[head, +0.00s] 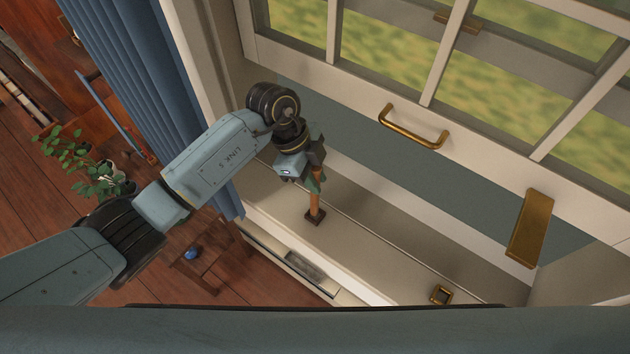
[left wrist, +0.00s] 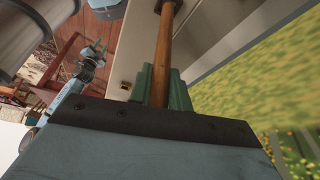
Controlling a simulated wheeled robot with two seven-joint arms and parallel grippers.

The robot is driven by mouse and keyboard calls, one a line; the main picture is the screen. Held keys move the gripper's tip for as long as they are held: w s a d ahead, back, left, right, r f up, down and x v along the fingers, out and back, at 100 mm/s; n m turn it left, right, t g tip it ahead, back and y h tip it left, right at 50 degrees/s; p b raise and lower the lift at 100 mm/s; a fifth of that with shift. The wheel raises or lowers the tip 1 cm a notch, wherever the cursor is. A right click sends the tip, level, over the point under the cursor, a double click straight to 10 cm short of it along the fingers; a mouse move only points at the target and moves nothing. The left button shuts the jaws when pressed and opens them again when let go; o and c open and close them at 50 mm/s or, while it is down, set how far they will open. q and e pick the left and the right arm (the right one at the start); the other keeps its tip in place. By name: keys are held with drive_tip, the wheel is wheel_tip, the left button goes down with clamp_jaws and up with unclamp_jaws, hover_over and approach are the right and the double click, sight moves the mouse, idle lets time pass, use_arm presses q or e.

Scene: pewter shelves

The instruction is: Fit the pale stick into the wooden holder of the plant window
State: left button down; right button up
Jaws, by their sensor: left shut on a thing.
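My left gripper (head: 316,182) is over the window sill, its green fingers shut on an orange-brown wooden stick (head: 315,200). In the left wrist view the stick (left wrist: 163,45) runs up between the fingers (left wrist: 160,85) to the top edge. In the head view the stick points down and its lower end meets a small dark brown square piece (head: 315,217) at the sill. I cannot tell whether this piece is the holder, or whether the stick is in it or only above it. The stick's upper part is hidden by the gripper.
The white window sill (head: 385,262) has a small square brass fitting (head: 441,294) to the right. The window frame bears a brass handle (head: 413,128) and a brass plate (head: 530,228). A blue curtain (head: 150,95) hangs left, with a leafy plant (head: 82,160) beyond.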

use_arm(q)
wheel_tip(320, 180, down, 2)
drive_tip(key=c, duration=1.3)
unclamp_jaws()
drive_tip(key=v, duration=0.7)
drive_tip(key=shift+r, duration=0.25)
drive_tip(key=shift+a, duration=0.1)
